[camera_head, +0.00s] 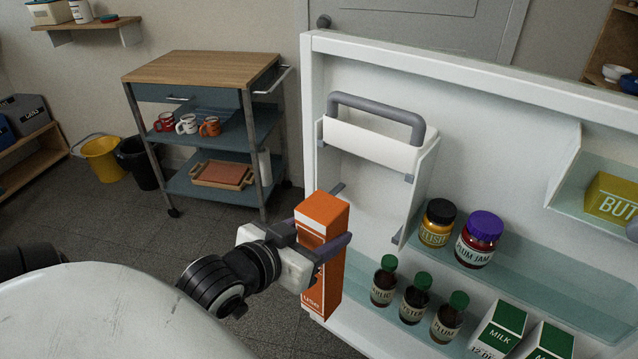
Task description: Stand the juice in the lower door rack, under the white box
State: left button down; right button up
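The juice is a tall orange carton (322,215) with a white-lettered front, held upright. My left gripper (322,247) is shut around its upper middle, one finger on each side. The carton stands in front of the left part of the open fridge door (312,130) and hides part of it. I cannot tell whether its base touches anything. The white box (372,145), with a grey handle, is mounted on the door above and right of the carton. The lower door rack (385,325) lies below it, its left end partly hidden by the carton. My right gripper is not in view.
The lower rack holds several green-capped bottles (415,300) and milk cartons (497,330) to the right. A relish jar (437,225) and plum jam jar (478,240) stand on the shelf above. A wood-topped trolley (205,70) stands behind, left.

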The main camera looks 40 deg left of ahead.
pick_arm(q)
jog(key=shift+w+a+r, duration=0.1)
jog(key=shift+w+a, duration=0.2)
jog(key=shift+w, duration=2.45)
jog(key=shift+w+a+r, duration=0.1)
jog(key=shift+w+a, duration=0.2)
jog(key=shift+w, duration=2.5)
jog(key=shift+w+a+r, duration=0.1)
jog(key=shift+w+a, duration=0.2)
jog(key=shift+w, duration=2.45)
notch_tip(320, 180, down, 7)
jog(key=shift+r+b, duration=0.1)
jog(key=shift+b, duration=0.7)
jog(key=shift+f, duration=0.75)
notch_tip(320, 180, down, 3)
jog(key=shift+r+b, duration=0.15)
jog(key=shift+b, duration=0.35)
jog(key=shift+w+f, duration=0.15)
jog(key=shift+f, duration=0.1)
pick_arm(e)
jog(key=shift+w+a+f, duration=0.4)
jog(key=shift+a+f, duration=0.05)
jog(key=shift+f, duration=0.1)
pick_arm(q)
jog(key=c, duration=0.7)
grip_release()
jog(key=shift+f, duration=0.4)
